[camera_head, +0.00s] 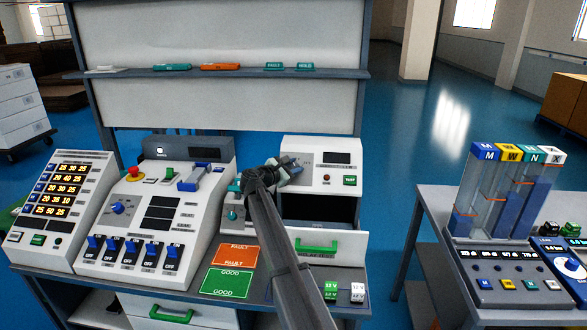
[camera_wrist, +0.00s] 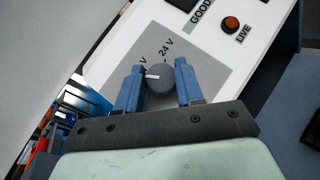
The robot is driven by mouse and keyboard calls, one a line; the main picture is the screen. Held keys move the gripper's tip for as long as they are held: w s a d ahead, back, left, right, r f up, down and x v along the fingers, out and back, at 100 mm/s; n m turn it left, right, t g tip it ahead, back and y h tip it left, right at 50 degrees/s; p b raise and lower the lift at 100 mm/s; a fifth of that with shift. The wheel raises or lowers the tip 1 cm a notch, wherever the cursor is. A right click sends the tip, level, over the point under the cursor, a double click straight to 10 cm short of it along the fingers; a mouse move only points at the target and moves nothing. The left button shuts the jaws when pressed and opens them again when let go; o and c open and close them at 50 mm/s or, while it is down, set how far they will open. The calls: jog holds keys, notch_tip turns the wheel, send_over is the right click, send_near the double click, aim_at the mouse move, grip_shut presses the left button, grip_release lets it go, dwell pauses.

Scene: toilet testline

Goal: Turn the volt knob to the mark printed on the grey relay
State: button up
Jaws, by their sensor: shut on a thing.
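The volt knob (camera_wrist: 160,78) is a round grey knob on a grey plate of the white panel in the wrist view. Its white pointer line points left. A "24 V" mark stands above it; another mark ending in "V" is partly hidden by the left finger. My gripper (camera_wrist: 159,88) has its two blue fingers on either side of the knob, shut on it. In the head view my gripper (camera_head: 285,166) is at the white tester (camera_head: 320,158) and hides the knob.
A red-orange "LIVE" button (camera_wrist: 231,24) is right of the knob. Orange FAULT (camera_head: 235,256) and green GOOD (camera_head: 226,283) mats lie on the bench. An open drawer with a green handle (camera_head: 316,246) is below the tester. A switch panel (camera_head: 150,225) stands left.

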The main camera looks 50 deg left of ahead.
jog(key=m+g+h, duration=0.1)
jog(key=m+h, duration=0.1)
jog(key=m, duration=0.1)
jog(key=m+g+h, duration=0.1)
jog(key=m+h, duration=0.1)
jog(key=shift+a+m, duration=0.15)
jog(key=shift+m, duration=0.25)
jog(key=shift+h, duration=0.3)
jog(key=o, duration=1)
jog(key=shift+r, duration=0.1)
jog(key=shift+o, duration=0.2)
jog(key=d+v, duration=0.1)
jog(key=v, duration=1.2)
jog(key=shift+s+a+r, duration=0.3)
jog(key=shift+a, duration=0.1)
